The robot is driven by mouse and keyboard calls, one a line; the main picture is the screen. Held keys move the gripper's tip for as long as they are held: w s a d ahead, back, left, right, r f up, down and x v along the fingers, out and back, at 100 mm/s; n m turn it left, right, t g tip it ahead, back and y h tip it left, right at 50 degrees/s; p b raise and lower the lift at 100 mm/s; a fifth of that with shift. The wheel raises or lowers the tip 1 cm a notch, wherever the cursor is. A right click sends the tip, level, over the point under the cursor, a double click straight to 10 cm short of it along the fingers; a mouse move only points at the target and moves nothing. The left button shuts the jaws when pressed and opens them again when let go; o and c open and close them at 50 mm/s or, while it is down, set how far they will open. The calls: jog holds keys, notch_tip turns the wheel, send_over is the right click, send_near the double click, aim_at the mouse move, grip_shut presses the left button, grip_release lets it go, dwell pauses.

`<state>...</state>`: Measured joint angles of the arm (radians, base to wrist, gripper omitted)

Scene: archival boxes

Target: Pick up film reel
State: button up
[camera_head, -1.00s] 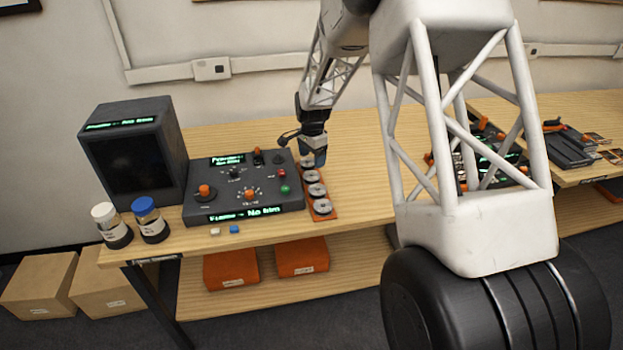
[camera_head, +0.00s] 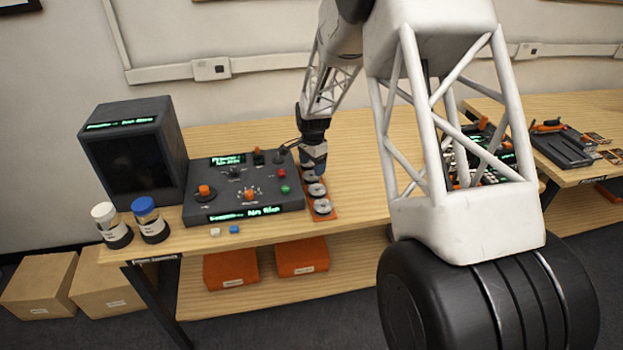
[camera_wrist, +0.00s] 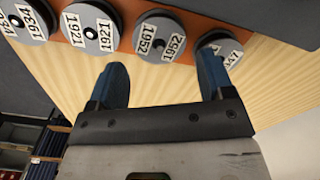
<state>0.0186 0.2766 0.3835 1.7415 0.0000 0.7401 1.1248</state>
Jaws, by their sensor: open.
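Several grey film reels stand in a row on an orange strip (camera_head: 333,215) at the right of the console. In the wrist view they carry year labels: one reads 1934 (camera_wrist: 28,20), one 1921 (camera_wrist: 92,27), one 1952 or 1962 (camera_wrist: 160,36), and a partly hidden one ends in 47 (camera_wrist: 224,45). My gripper (camera_wrist: 163,85) has two blue fingers, apart and empty.
The dark console (camera_head: 240,190) with knobs and a lit display is close left of the reels. A black monitor box (camera_head: 130,150) and two lidded jars (camera_head: 150,222) stand further left.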

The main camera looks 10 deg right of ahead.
aim_at(313, 174)
jog(key=shift+s+f, duration=0.2)
jog(key=shift+f, duration=2.55)
jog(key=shift+r, duration=0.1)
jog(key=shift+w+r, duration=0.1)
jog(key=shift+r, duration=0.2)
jog(key=c, duration=0.9)
jog(key=shift+w, duration=0.1)
jog(key=shift+r, duration=0.1)
jog(key=shift+r, duration=0.6)
notch_tip(313, 174, up, 2)
jog(key=shift+r, duration=0.1)
jog(key=s, duration=0.5)
jog(key=s+r, duration=0.1)
jog(key=s, duration=1)
jog(key=shift+a+r, duration=0.1)
jog(key=shift+r, duration=0.15)
